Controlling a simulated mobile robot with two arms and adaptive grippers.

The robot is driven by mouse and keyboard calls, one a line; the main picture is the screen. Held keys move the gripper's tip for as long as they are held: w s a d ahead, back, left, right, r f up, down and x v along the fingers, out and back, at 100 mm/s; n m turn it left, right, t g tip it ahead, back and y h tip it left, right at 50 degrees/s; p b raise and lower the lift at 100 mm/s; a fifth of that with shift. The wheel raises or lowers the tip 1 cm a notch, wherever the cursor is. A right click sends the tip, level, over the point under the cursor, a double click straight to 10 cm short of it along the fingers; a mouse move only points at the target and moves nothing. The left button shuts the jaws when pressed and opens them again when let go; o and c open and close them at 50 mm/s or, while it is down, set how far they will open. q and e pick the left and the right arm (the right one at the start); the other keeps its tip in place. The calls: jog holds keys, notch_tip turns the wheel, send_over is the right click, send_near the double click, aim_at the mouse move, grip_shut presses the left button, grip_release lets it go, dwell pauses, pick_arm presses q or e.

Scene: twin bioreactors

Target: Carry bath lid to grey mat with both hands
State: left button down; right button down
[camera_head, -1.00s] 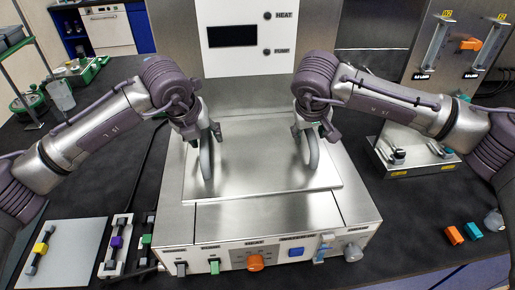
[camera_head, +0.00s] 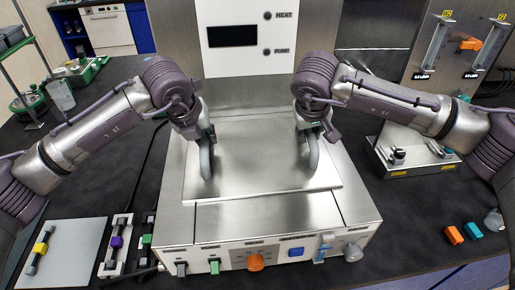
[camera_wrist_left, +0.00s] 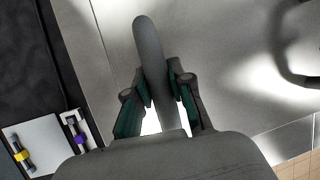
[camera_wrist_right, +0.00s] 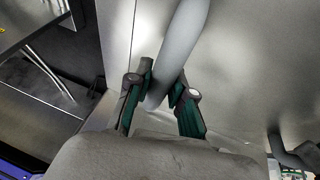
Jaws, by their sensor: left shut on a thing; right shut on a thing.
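The bath lid (camera_head: 262,172) is a flat steel plate lying on top of the steel bath unit, with two upright grey loop handles. My left gripper (camera_head: 207,138) is shut on the left handle (camera_head: 206,162); the left wrist view shows the handle (camera_wrist_left: 150,50) between its fingers (camera_wrist_left: 155,88). My right gripper (camera_head: 312,132) is shut on the right handle (camera_head: 314,155); the right wrist view shows that handle (camera_wrist_right: 182,45) between its fingers (camera_wrist_right: 164,88).
A rack with purple and green pieces (camera_head: 117,243) stands between mat and bath. Knobs and switches line the bath front (camera_head: 275,255). Orange and teal blocks (camera_head: 454,235) lie at the right. A panel (camera_head: 228,40) rises behind the bath. Dark bench left of the bath is mostly clear.

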pick_arm(q)
jog(key=shift+w+r, duration=0.1)
jog(key=shift+r, duration=0.05)
pick_arm(e)
jog(key=shift+w+r, duration=0.1)
jog(key=shift+r, duration=0.05)
